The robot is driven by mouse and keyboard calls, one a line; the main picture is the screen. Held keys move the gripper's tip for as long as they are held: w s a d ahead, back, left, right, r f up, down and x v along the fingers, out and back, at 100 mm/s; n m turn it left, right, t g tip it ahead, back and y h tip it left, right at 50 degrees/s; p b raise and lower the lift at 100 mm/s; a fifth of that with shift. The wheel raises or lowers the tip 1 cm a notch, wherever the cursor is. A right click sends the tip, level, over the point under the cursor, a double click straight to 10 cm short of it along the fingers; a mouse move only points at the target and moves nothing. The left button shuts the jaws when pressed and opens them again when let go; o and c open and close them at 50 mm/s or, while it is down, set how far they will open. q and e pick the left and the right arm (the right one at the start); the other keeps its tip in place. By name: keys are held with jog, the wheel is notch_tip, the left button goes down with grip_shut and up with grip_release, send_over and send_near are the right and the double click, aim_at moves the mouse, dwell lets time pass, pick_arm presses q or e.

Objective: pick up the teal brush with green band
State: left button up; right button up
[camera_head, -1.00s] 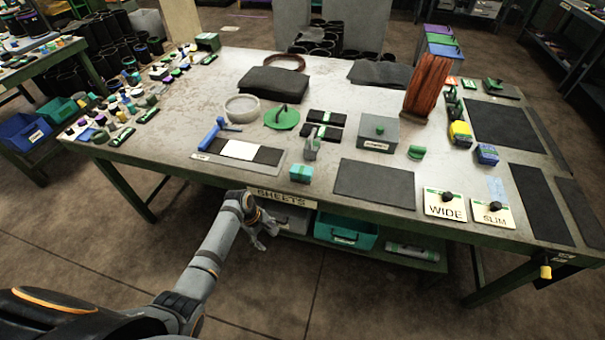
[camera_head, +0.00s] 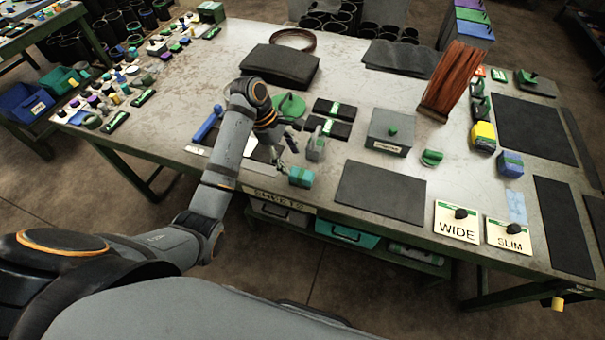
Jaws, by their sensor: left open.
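A small teal block-shaped brush (camera_head: 301,177) lies near the front edge of the table, left of the flat dark mat; its green band is too small to make out clearly. My left gripper (camera_head: 287,157) is open and empty. It is above the table, just behind and left of the teal brush in the picture, and seems apart from it. My left arm hides part of the sheet tray and the round bowl's place. My right gripper is not in view.
A grey-green handled tool (camera_head: 316,145) stands close behind the brush. A dark mat (camera_head: 380,192) lies to its right, with a grey box (camera_head: 389,131) behind. WIDE (camera_head: 456,222) and SLIM (camera_head: 508,238) cards lie at the front right. A blue block (camera_head: 510,164) sits farther right.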

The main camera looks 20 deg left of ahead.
aim_at(300, 173)
pick_arm(q)
jog(key=x, duration=0.3)
jog(key=shift+d+f, duration=0.1)
jog(key=shift+w+d+f, duration=0.25)
jog(key=shift+f, duration=0.4)
jog(key=x, duration=0.2)
jog(key=shift+s+d+f+p, duration=0.1)
jog(key=shift+d+f+p, duration=0.2)
jog(key=shift+p, duration=0.1)
jog(key=shift+x, duration=0.95)
jog(key=shift+a, duration=0.1)
jog(key=c, duration=1.3)
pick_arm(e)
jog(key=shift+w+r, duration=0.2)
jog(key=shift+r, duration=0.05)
pick_arm(q)
jog(key=shift+r, duration=0.1)
